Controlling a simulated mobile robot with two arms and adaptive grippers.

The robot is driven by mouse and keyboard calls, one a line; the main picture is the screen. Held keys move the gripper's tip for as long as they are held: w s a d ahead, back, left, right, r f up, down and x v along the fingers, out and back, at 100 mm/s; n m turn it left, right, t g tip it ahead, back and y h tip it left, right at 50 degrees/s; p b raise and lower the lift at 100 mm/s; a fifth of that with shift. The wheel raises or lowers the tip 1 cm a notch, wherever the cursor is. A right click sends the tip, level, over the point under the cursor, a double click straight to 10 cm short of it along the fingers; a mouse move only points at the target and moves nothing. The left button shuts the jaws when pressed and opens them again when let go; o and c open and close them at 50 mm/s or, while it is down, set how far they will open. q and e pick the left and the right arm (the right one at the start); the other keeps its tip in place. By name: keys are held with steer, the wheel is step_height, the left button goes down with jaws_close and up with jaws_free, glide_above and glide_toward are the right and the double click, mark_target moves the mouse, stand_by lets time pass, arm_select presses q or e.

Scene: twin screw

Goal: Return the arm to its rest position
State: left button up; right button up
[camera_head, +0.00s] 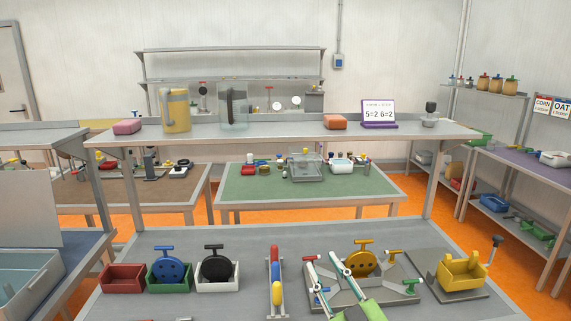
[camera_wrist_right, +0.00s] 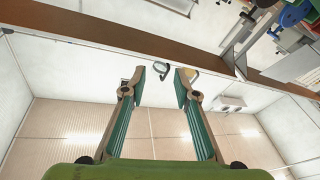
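My right gripper (camera_head: 323,258) reaches up from the bottom of the head view over the near bench (camera_head: 400,240), with its green body at the lower edge. Its two teal-lined fingers stand apart, in front of a grey fixture plate (camera_head: 398,298) and a yellow disc with a T-handle (camera_head: 362,262). In the right wrist view the gripper (camera_wrist_right: 161,78) is open, with nothing held between the fingers. That view looks at walls and the ceiling, with shelf edges above. My left gripper is in neither view.
Left on the bench are a red bin (camera_head: 123,278), a blue disc (camera_head: 172,270) in a green bin and a black disc (camera_head: 216,268) in a white bin. A coloured rod (camera_head: 275,268) stands mid-bench. A yellow bin (camera_head: 462,272) sits right. A raised shelf (camera_head: 290,130) spans behind.

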steer(key=s+d+f+m+g+h, duration=0.35)
steer(key=s+d+f, duration=0.25)
steer(key=f, duration=0.3)
steer(key=s+d+f+m+g+h, duration=0.3)
steer(key=s+d+f+g+h, duration=0.15)
steer(key=s+f, duration=0.4)
steer(key=s+d+f+g+y, duration=0.1)
steer(key=s+f+g, duration=0.35)
steer(key=s, duration=0.55)
steer(key=s+f+g, duration=0.3)
steer(key=s+f, duration=0.3)
steer(key=s, duration=0.4)
step_height(320, 180, down, 28)
steer(key=s+g+b, duration=0.1)
steer(key=s+g, duration=0.1)
steer(key=s+d+f+n+b, duration=0.1)
steer(key=s+d+f, duration=0.2)
steer(key=s+f, duration=1.3)
steer(key=shift+s+d+g, duration=0.15)
steer(key=shift+s+g, duration=0.1)
steer(key=shift+g, duration=0.1)
